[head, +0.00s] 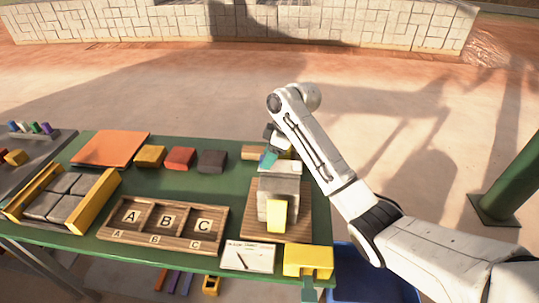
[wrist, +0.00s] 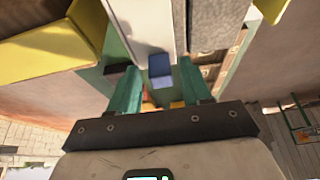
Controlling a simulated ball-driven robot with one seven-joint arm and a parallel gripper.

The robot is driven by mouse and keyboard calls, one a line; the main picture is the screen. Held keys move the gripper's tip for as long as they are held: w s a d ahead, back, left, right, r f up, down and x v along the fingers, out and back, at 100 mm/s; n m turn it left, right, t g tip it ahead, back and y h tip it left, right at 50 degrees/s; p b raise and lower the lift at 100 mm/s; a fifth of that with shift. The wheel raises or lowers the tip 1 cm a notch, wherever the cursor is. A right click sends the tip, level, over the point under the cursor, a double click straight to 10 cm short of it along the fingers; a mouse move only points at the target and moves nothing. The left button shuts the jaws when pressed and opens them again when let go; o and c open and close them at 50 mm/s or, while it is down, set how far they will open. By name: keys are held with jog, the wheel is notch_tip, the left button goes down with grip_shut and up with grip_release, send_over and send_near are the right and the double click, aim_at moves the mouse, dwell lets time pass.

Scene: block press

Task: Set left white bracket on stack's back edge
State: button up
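The stack (head: 266,205) of pale grey-white blocks stands on a wooden board (head: 300,225) at the right of the green table, with a yellow piece (head: 277,216) on its front. My gripper (head: 268,158) is at the stack's back side, its teal fingertips close to the top. In the wrist view, the teal fingers (wrist: 158,88) are apart, with a gap on each side of a small blue piece (wrist: 160,70) seen between them. A long white piece (wrist: 142,22) shows beyond the fingertips. I cannot tell whether it is the left white bracket.
A lettered tray (head: 162,222), a framed tray of grey blocks (head: 65,195) and several coloured blocks (head: 180,158) lie left of the stack. A white card (head: 248,256) and a yellow block (head: 307,261) are at the front edge. A blue bin (head: 365,275) stands below right.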

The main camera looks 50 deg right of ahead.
jog(key=shift+o, duration=0.5)
jog(key=v, duration=1)
jog(key=shift+s+r, duration=0.15)
jog(key=shift+r, duration=0.2)
